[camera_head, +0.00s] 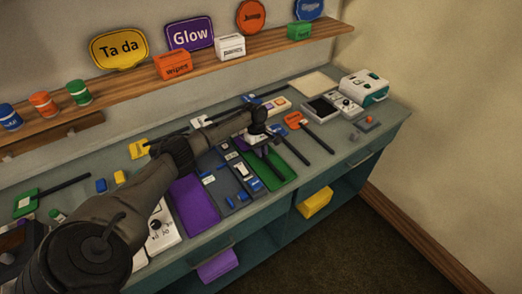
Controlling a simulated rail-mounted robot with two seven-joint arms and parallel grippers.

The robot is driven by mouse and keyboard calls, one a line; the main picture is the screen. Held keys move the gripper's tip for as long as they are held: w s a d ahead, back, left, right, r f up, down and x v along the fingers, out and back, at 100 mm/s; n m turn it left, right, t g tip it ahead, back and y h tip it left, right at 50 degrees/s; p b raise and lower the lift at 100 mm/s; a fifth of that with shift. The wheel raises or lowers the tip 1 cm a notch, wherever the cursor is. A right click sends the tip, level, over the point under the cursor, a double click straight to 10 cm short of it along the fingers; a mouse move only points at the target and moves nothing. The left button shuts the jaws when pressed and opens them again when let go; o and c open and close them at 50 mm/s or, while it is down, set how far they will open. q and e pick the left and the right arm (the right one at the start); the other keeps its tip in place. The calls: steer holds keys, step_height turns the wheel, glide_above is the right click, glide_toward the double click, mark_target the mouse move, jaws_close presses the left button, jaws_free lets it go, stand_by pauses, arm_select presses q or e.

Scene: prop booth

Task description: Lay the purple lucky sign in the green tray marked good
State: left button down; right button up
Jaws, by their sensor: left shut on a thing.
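My left gripper (262,138) reaches in from the left, over the back edge of the green tray (282,181). It is shut on a dark, stick-like thing that looks like a sign's handle. My fingers hide much of it, and I cannot make out a purple face or the word lucky. The green tray lies flat near the front edge of the counter; I cannot read a mark on it. A purple sign (190,35) on the shelf reads "Glow". My right gripper is not in view.
A flat purple tray or mat (195,203) lies left of the green one, with small blue items between. An orange sign (293,120) with a dark handle lies to the right. A white-and-green case (363,89) stands at the far right. The shelf (205,62) overhangs the back.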

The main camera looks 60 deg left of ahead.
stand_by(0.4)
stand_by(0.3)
arm_select(q)
steer(key=shift+f+p, duration=0.35)
stand_by(0.8)
steer(key=shift+p, duration=0.4)
stand_by(0.5)
steer(key=c, duration=0.9)
jaws_free()
steer(key=shift+o, duration=0.2)
